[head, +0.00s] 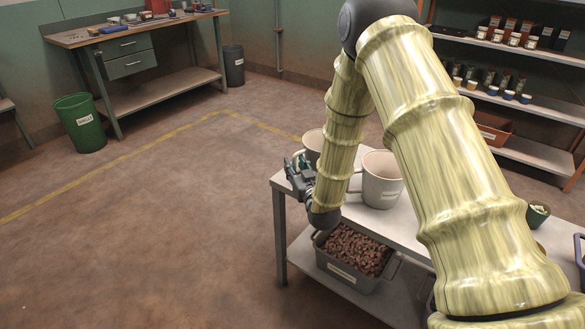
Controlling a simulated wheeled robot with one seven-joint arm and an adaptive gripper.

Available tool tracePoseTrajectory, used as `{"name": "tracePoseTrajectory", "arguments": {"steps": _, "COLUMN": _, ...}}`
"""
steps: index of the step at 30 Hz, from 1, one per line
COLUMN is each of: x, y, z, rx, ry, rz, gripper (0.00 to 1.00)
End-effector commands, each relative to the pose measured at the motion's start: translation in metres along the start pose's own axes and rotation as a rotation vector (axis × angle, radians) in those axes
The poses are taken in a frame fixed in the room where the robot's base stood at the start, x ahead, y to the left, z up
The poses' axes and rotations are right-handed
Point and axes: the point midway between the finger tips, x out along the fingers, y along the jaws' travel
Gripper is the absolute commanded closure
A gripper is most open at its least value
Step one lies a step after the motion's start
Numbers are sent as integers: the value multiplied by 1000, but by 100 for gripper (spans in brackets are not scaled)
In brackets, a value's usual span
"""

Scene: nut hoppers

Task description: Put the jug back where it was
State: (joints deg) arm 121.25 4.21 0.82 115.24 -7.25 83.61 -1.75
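Two beige jug-like containers stand on the grey table (410,232). One jug (382,185) stands upright with its open rim up, a handle on its left side and a label on its front. The other jug (313,142) is farther back and left, largely hidden behind my forearm. My gripper (296,162) is at the table's far left corner, just left of and in front of the hidden jug. Its dark fingers are small in view. I cannot tell whether they touch the jug or hold anything.
A grey bin of brown nuts (352,254) sits on the lower shelf. A small green pot (538,213) is at right. A green bin (80,122), workbench (135,35) and dark bin (233,66) stand at the back left. Shelves (520,95) stand back right. The left floor is clear.

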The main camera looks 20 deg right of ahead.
Motion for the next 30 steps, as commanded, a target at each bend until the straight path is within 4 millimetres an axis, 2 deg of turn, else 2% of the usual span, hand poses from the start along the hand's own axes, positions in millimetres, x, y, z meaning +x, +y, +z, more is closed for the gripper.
{"name": "tracePoseTrajectory", "arguments": {"steps": 5, "x": -21, "y": 0, "z": 0, "rx": 0, "ry": -2, "rz": 1, "gripper": 67}}
{"name": "tracePoseTrajectory", "arguments": {"steps": 18, "x": -98, "y": 0, "z": 0, "rx": 1, "ry": -2, "rz": 0, "gripper": 67}}
{"name": "tracePoseTrajectory", "arguments": {"steps": 24, "x": -116, "y": 0, "z": 0, "rx": 1, "ry": -1, "rz": 0, "gripper": 67}}
{"name": "tracePoseTrajectory", "arguments": {"steps": 30, "x": -120, "y": 0, "z": 0, "rx": 0, "ry": -1, "rz": 0, "gripper": 67}}
